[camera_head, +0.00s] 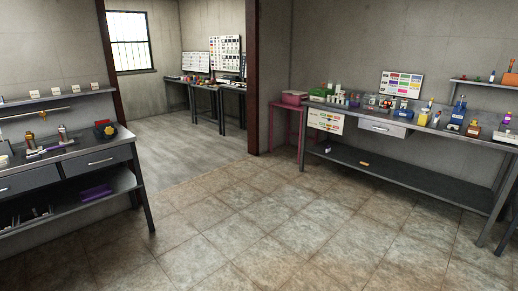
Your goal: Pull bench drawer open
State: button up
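Two benches have drawers, and I cannot tell which one is the task's bench. The right bench (440,133) stands along the right wall and has a pale drawer (382,127) under its top, with a dark handle; it looks closed. The left bench (68,150) has two dark grey drawers side by side, one at the far left (28,180) and one beside it (98,160), each with a light bar handle. Both look closed. My gripper is not in view.
Open tiled floor (235,225) lies between the benches. A doorway with a dark red post (251,80) leads to a back room with desks (205,88). A pink stand (287,125) is beside the right bench. Bottles and small items cover both bench tops.

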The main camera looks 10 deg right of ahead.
aim_at(387, 124)
jog(key=i+l+z, duration=0.25)
jog(key=i, duration=0.5)
jog(key=i+j+z, duration=0.1)
jog(key=i+z, duration=0.15)
jog(key=i, duration=0.55)
jog(key=i+j+z, duration=0.25)
jog(key=i, duration=0.5)
jog(key=i+z, duration=0.2)
jog(key=i, duration=0.55)
jog(key=i+z, duration=0.15)
jog(key=i, duration=0.55)
jog(key=i+j+z, duration=0.2)
jog(key=i, duration=0.55)
jog(key=i+j+z, duration=0.1)
jog(key=i+z, duration=0.15)
jog(key=i, duration=0.2)
jog(key=i+j+z, duration=0.25)
jog(key=i, duration=0.2)
